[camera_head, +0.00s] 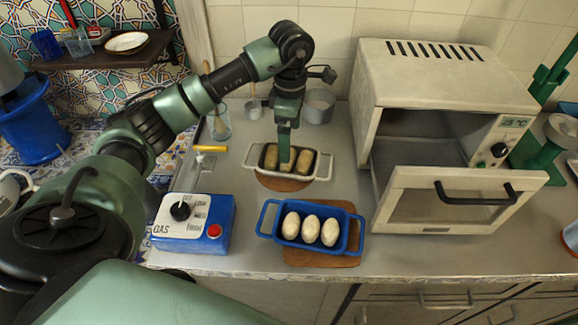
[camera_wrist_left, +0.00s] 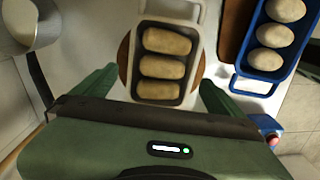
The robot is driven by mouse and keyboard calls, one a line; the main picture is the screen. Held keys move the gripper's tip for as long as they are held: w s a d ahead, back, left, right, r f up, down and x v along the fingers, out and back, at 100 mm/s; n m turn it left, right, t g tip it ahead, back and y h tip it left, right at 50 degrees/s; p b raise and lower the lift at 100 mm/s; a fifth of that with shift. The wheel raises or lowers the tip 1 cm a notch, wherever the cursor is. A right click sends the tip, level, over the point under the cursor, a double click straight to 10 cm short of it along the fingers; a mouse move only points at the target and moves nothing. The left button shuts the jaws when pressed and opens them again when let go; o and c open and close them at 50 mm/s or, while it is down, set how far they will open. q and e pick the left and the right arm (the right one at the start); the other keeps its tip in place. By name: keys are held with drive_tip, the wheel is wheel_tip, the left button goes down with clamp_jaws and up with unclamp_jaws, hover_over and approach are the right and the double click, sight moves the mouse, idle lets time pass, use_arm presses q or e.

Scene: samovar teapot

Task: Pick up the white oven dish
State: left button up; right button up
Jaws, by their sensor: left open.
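The white oven dish (camera_head: 290,177) stands on a round wooden board on the counter and holds several oblong, bread-like pieces. My left gripper (camera_head: 284,158) is over this dish, pointing down. In the left wrist view, the dish (camera_wrist_left: 158,99) lies between and beyond the two spread green fingers (camera_wrist_left: 158,92), which are open with nothing gripped. In the head view the gripper hides part of the dish's middle. I cannot tell the exact height of the fingertips above it. My right gripper is not in view.
A blue dish (camera_head: 306,247) with three pale rolls sits on a wooden board in front. A toaster oven (camera_head: 440,80) with its door (camera_head: 450,205) lowered stands at right. A blue-and-white GAS box (camera_head: 195,235) is front left. A metal cup (camera_head: 319,106) and glass (camera_head: 219,125) stand behind.

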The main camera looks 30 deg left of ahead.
use_arm(q)
drive_tip(key=f, duration=0.2)
drive_tip(key=f+p, duration=0.1)
drive_tip(key=f, duration=0.1)
drive_tip(key=f+p, duration=0.1)
drive_tip(key=f, duration=0.1)
drive_tip(key=shift+s+a+f, duration=0.1)
drive_tip(key=shift+s+f, duration=0.05)
drive_tip(key=shift+s, duration=0.2)
drive_tip(key=shift+f, duration=0.55)
drive_tip(key=c, duration=1.3)
drive_tip(key=shift+w, duration=0.1)
drive_tip(key=shift+c, duration=0.7)
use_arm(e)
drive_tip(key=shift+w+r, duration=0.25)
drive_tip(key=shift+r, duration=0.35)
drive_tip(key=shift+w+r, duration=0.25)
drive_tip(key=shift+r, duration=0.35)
use_arm(q)
drive_tip(key=shift+r, duration=0.15)
